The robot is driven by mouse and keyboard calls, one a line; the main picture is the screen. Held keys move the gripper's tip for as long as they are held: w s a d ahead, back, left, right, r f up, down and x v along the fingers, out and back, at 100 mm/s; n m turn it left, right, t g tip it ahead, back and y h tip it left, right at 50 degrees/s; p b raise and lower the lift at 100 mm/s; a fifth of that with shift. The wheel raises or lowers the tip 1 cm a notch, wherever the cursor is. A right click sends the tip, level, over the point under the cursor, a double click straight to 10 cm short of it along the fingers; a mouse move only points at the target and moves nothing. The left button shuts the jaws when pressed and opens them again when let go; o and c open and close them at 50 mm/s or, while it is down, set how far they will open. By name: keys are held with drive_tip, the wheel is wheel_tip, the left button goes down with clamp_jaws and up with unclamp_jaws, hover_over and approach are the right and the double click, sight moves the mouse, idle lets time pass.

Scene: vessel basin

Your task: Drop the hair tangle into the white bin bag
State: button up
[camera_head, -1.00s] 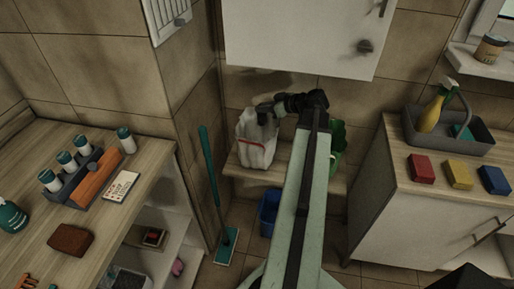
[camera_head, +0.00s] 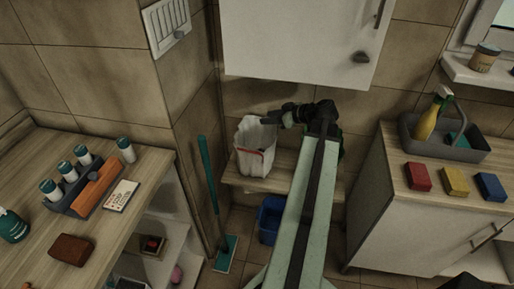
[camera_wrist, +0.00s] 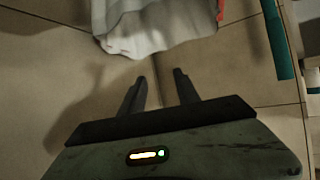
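The white bin bag (camera_head: 254,157) stands open and upright on the wooden bench by the back wall. It also shows at the top of the wrist view (camera_wrist: 155,30), pale and crumpled. My gripper (camera_head: 271,119) is at the upper right edge of the bag, close to its opening. In the wrist view my gripper's two fingers (camera_wrist: 159,75) are spread apart, with bare tile behind the gap and nothing between them. I cannot see the hair tangle in either view; the inside of the bag is hidden.
A white cabinet (camera_head: 300,45) hangs just above my arm. A teal mop (camera_head: 209,185) leans left of the bench (camera_head: 236,186). A blue bin (camera_head: 270,220) is below. Counters with a grey caddy (camera_head: 470,150) and with bottles (camera_head: 127,150) stand right and left.

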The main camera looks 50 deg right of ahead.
drive_tip(key=p+v, duration=0.1)
drive_tip(key=v, duration=0.2)
drive_tip(key=shift+s+r, duration=0.15)
drive_tip(key=shift+s, duration=0.15)
idle(0.3)
